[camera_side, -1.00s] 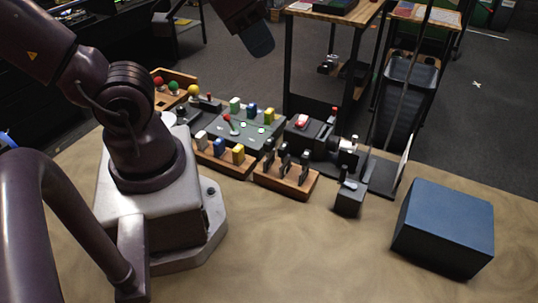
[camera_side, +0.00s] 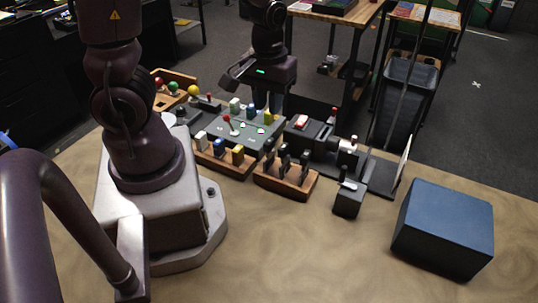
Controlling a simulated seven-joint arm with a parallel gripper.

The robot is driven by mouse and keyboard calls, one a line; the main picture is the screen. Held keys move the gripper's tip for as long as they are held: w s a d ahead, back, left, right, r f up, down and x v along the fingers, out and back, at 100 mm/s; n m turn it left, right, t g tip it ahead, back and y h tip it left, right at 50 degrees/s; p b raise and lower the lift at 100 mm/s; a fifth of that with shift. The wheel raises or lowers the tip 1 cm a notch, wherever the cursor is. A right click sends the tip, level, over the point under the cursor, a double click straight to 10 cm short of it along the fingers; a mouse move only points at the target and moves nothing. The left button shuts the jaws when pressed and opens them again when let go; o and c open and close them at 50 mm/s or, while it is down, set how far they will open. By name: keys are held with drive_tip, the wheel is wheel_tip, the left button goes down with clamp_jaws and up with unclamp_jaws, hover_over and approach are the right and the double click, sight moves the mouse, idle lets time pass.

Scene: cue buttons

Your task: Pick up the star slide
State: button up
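No star mark is legible, so I cannot tell which piece is the star slide. A wooden rack (camera_side: 290,187) at the front middle holds upright dark pieces (camera_side: 284,161) with pale tops. A second wooden rack (camera_side: 224,163) to its left holds a white, a blue and a yellow block (camera_side: 237,154). My gripper (camera_side: 271,108) hangs pointing down over the back right part of the dark button panel, behind both racks. Its fingers are dark and small here, and I cannot tell their opening or whether they touch anything.
The dark panel (camera_side: 229,130) carries a red-topped lever, green lights and coloured blocks. A blue box (camera_side: 445,228) sits far right. The front table is clear.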

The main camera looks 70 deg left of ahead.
sight(269, 141)
wheel_tip(269, 141, down, 6)
drive_tip(key=shift+f, duration=0.2)
drive_tip(key=shift+w+f, duration=0.1)
drive_tip(key=shift+f, duration=3.1)
clamp_jaws()
